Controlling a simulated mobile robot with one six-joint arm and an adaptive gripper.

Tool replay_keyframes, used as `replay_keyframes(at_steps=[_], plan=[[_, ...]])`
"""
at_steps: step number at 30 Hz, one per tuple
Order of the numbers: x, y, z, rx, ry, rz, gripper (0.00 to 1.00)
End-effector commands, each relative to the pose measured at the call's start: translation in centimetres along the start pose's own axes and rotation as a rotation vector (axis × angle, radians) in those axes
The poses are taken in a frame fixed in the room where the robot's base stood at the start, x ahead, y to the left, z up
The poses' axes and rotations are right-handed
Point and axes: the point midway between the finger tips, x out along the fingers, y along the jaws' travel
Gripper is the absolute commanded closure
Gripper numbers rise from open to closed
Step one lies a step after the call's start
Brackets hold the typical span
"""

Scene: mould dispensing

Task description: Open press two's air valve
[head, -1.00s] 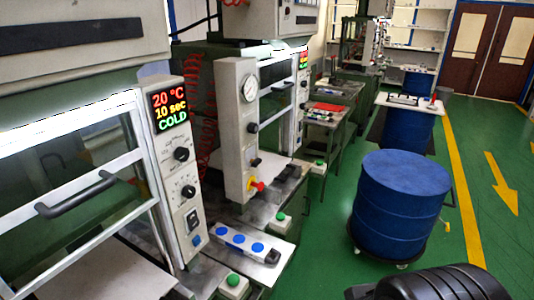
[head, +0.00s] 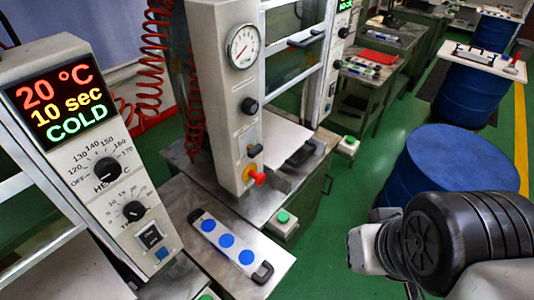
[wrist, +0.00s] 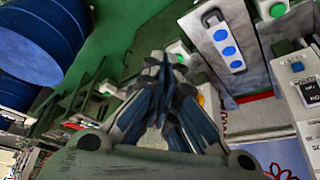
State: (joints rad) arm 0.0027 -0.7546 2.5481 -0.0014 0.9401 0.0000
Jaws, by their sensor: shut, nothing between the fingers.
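A grey control column (head: 225,100) stands in the middle of the head view. No readable label shows which of these is the air valve or which press is number two. My gripper (wrist: 163,85) shows in the wrist view with its fingers shut and empty, in front of the floor and bench. In the head view my arm is at the lower right, apart from the column; the gripper is not visible there.
A panel with a display (head: 60,105) reading 20 °C, 10 sec, COLD stands at left. A mould bar with blue discs (head: 232,244) lies on the metal bench. A blue drum (head: 450,160) stands right; green floor between is clear.

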Motion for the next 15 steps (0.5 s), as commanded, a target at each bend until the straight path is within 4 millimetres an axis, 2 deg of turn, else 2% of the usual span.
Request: replay_keyframes(at_steps=[5,8,11,15], plan=[[0.0,-0.1,0.0,0.003,-0.003,-0.003,1.00],[0.5,-0.8,0.1,0.044,-0.039,-0.035,1.00],[1.4,-2.8,0.1,0.153,-0.126,-0.119,1.00],[3.2,-7.3,-1.0,0.436,-0.319,-0.302,1.00]])
